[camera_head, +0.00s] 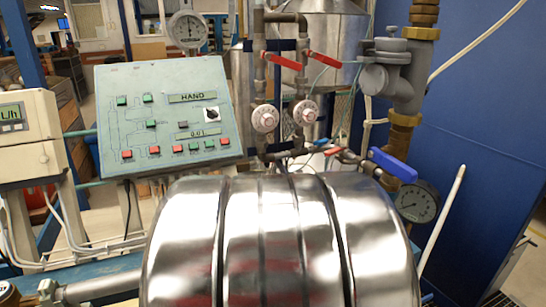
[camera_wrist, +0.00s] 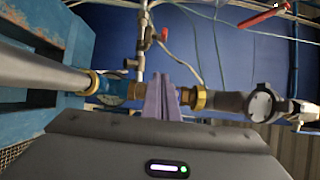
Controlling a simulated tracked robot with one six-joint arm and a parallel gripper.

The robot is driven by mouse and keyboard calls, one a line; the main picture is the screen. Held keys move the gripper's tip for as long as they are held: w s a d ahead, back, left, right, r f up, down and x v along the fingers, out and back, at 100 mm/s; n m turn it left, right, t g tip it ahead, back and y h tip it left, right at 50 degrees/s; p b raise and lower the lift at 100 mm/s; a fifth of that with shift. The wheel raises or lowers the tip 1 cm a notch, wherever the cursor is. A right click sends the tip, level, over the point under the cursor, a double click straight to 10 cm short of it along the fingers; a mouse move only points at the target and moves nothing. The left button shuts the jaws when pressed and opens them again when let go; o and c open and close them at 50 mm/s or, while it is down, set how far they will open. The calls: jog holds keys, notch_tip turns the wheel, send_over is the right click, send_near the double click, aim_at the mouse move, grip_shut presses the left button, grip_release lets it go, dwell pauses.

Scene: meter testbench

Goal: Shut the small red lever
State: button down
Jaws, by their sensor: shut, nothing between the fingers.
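A small red lever (camera_head: 333,151) shows in the head view on the low horizontal pipe, left of a big blue lever (camera_head: 393,165). Its exact angle is hard to make out. In the wrist view, a small red part (camera_wrist: 164,34) on a thin upright pipe may be the same lever; I cannot be sure. My gripper (camera_wrist: 162,76) shows in the wrist view as purplish fingers close together, shut and empty. The fingers are below the small red part in the picture, with pipework behind them. The gripper is not seen in the head view.
Two longer red levers (camera_head: 283,60) (camera_head: 323,60) sit above two round dials. A shiny metal cylinder (camera_head: 190,240) fills the front. A control panel (camera_head: 165,110) stands left and a pressure gauge (camera_head: 417,202) right. Brass-jointed pipes (camera_wrist: 200,97) crowd the wrist view.

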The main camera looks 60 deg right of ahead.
aim_at(336, 151)
jog(key=shift+d, duration=0.1)
jog(key=w+d, duration=0.1)
jog(key=d, duration=1)
jog(key=shift+w+d, duration=0.2)
jog(key=shift+w, duration=0.2)
jog(key=shift+w, duration=0.1)
